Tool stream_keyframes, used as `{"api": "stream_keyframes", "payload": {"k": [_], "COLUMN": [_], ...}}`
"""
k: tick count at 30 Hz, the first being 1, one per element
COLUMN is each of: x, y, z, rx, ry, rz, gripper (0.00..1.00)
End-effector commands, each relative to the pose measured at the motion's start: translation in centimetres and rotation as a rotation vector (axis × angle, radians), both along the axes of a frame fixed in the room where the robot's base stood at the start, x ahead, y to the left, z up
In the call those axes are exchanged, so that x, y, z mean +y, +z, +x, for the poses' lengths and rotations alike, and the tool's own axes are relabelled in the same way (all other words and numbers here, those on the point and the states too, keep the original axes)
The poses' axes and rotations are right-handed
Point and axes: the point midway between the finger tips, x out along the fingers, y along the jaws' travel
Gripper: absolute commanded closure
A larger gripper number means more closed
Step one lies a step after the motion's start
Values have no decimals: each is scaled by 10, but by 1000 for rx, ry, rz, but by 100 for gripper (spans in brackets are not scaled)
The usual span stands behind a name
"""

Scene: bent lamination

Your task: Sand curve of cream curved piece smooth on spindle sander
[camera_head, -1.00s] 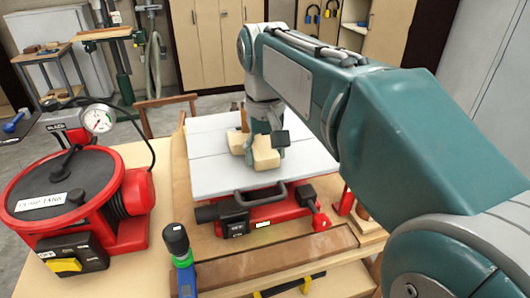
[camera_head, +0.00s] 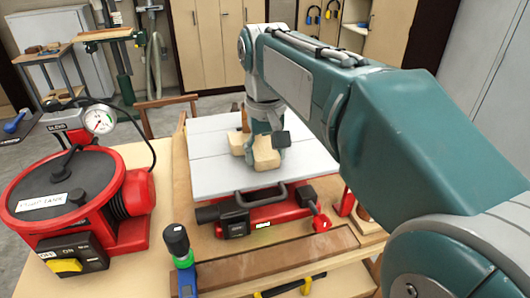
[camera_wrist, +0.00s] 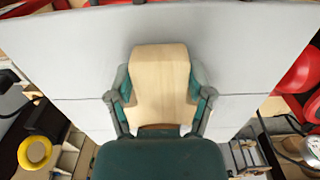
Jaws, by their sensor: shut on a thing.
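The cream curved piece (camera_head: 266,157) is held by my gripper (camera_head: 268,140) above the grey table of the red spindle sander (camera_head: 205,178). In the wrist view the cream piece (camera_wrist: 160,80) sits between the two fingers of my gripper (camera_wrist: 161,95), which are shut on its sides. Part of the cream piece also shows to the left of the gripper in the head view. The spindle itself is hidden behind my gripper and the piece. I cannot tell whether the piece touches the spindle or the table.
A red pump tank with a gauge (camera_head: 75,195) stands on the bench to the left. A blue and green bottle-shaped tool (camera_head: 181,255) stands at the front beside a long wooden board (camera_head: 280,258). A yellow-handled clamp (camera_head: 290,287) lies at the front edge.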

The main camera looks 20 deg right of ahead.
Motion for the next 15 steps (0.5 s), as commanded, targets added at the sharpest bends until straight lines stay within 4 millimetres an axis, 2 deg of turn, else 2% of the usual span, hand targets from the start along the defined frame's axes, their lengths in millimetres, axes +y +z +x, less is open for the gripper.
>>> {"api": "stream_keyframes", "payload": {"k": [15], "x": [-1], "y": [0], "z": [-4], "rx": [-1], "ry": [0], "rz": [0], "gripper": [80]}}
